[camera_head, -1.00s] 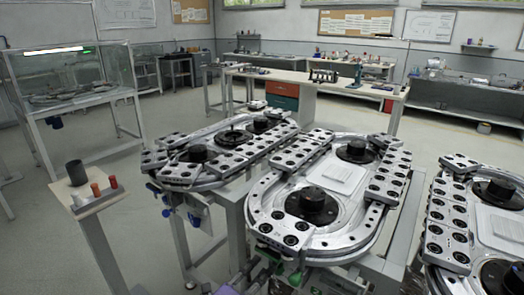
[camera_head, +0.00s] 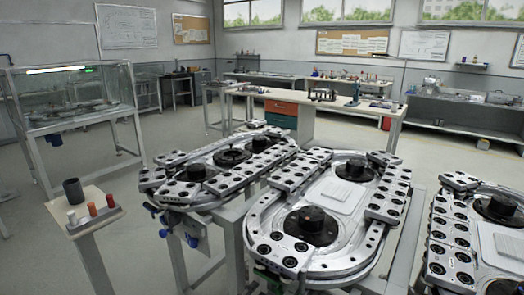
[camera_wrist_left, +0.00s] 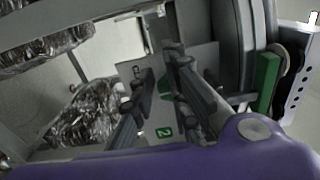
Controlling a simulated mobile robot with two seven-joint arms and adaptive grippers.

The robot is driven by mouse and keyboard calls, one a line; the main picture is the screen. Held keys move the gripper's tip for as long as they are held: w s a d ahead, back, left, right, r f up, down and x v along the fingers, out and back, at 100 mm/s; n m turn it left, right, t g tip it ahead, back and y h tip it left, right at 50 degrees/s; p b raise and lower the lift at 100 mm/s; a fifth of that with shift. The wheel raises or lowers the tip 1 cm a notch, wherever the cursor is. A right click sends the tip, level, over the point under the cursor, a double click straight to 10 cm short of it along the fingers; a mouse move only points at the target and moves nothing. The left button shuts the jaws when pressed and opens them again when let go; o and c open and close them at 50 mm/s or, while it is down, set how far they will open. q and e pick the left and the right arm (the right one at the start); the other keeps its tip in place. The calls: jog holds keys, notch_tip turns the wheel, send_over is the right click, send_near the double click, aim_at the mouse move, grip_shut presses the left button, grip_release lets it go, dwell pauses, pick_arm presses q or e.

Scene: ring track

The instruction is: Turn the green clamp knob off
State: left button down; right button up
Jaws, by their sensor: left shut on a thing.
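The green clamp knob (camera_wrist_left: 166,97) shows partly in the left wrist view, in front of a grey plate (camera_wrist_left: 190,56). My left gripper (camera_wrist_left: 162,76) is shut on it, one dark finger on each side. The fingers hide most of the knob, so its turn angle is hard to tell. A small green label with a "2" (camera_wrist_left: 164,132) lies on the plate below the knob. In the head view, green parts (camera_head: 268,279) show under the front end of the middle ring track (camera_head: 345,262). Neither gripper shows in the head view.
A green bar (camera_wrist_left: 267,80) stands right of the fingers. Crinkled clear material (camera_wrist_left: 88,118) lies to the left. Another track with blue knobs (camera_head: 192,241) stands left, a third track (camera_head: 486,276) right. A small stand (camera_head: 97,223) holds cylinders.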

pick_arm(q)
jog(key=v, duration=0.3)
jog(key=p+v, duration=0.1)
jog(key=v, duration=0.1)
jog(key=shift+w+a+f, duration=0.1)
jog(key=shift+a+f, duration=0.05)
jog(key=shift+f, duration=0.15)
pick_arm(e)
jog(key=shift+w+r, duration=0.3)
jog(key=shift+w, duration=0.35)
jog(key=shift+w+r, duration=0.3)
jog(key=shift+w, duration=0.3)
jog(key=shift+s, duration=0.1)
